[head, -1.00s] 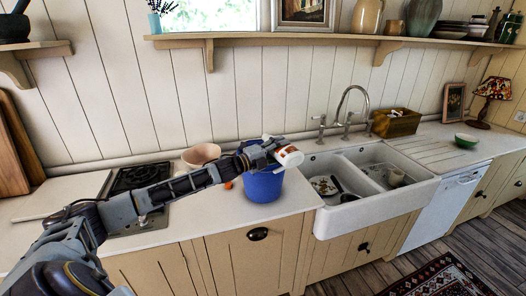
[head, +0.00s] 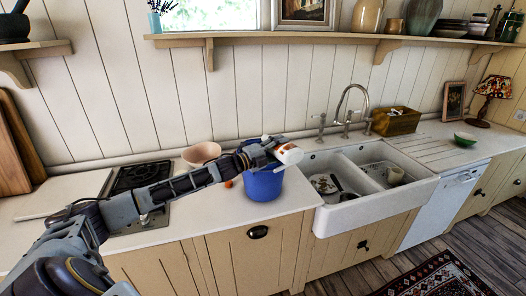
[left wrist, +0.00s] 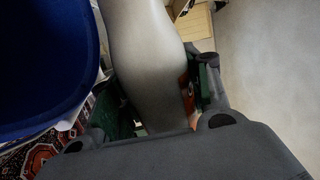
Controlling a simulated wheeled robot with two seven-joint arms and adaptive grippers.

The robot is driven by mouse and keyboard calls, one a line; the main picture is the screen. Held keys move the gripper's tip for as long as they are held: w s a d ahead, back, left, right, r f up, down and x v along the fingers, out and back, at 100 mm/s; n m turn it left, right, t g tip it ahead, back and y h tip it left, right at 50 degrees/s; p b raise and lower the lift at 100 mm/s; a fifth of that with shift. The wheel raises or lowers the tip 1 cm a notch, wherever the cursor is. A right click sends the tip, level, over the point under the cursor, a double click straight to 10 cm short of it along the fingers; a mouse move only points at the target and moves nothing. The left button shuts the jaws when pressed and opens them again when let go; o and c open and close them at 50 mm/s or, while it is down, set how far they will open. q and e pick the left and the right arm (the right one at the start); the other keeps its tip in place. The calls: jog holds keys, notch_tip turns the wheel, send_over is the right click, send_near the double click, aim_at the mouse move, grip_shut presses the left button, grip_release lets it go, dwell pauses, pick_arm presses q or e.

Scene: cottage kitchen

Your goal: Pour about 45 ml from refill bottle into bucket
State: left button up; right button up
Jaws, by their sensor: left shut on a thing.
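A blue bucket (head: 262,184) stands on the counter just left of the sink; its blue side also fills the left of the left wrist view (left wrist: 45,60). The white refill bottle (head: 290,155) with an orange-red mark is held tilted above the bucket's rim. My left gripper (head: 270,148) is shut on the bottle. In the left wrist view the bottle's pale body (left wrist: 148,60) lies between the fingers. I cannot see liquid flowing or the bucket's inside. My right gripper is not in view.
A double white sink (head: 340,215) with dishes is right of the bucket. A pinkish bowl (head: 201,154) and a small orange thing (head: 228,184) are left of it, beside the black hob (head: 140,178). A tall tap (head: 350,105) stands behind the sink.

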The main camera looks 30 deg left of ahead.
pick_arm(q)
jog(key=shift+m, duration=0.3)
jog(key=shift+r+n+p, duration=0.1)
jog(key=shift+n+p, duration=0.2)
jog(key=shift+n, duration=0.1)
dwell(0.5)
jog(key=shift+f+m+b, duration=0.35)
jog(key=shift+m+b, duration=0.45)
jog(key=shift+b, duration=0.2)
jog(key=shift+f+m+b, duration=0.15)
jog(key=shift+m+b, duration=0.5)
jog(key=shift+m, duration=0.55)
jog(key=shift+m, duration=0.3)
